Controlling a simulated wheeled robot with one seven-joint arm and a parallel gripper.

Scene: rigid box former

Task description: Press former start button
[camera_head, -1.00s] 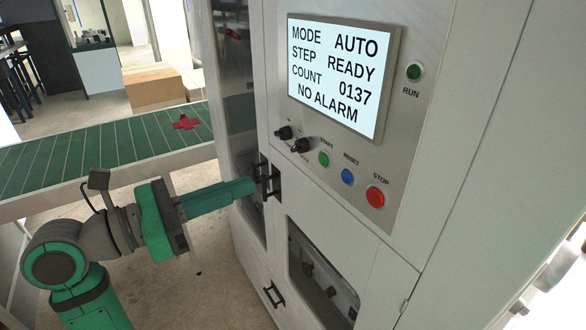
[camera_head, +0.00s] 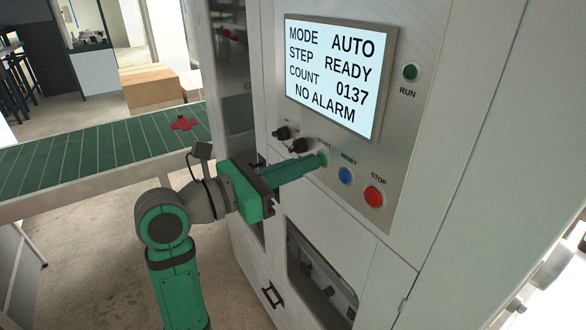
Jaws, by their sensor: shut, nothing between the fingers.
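The former's control panel (camera_head: 394,98) fills the right half of the head view. Its green start button sits under the START label and is mostly hidden behind my fingertips; I cannot tell whether it is pressed in. My gripper (camera_head: 321,160) is shut and empty, with its green fingers pointing right and its tips at the start button, touching it or very close. The blue reset button (camera_head: 346,176) and red stop button (camera_head: 373,197) are to the right of the tips. The screen (camera_head: 333,75) reads MODE AUTO, STEP READY, COUNT 0137, NO ALARM.
Two black knobs (camera_head: 299,146) stick out just above the fingers. A dark door handle (camera_head: 257,161) is partly behind my gripper. A green conveyor (camera_head: 95,150) with a red cross-shaped piece (camera_head: 183,123) lies to the left. The RUN lamp (camera_head: 410,72) is dark green.

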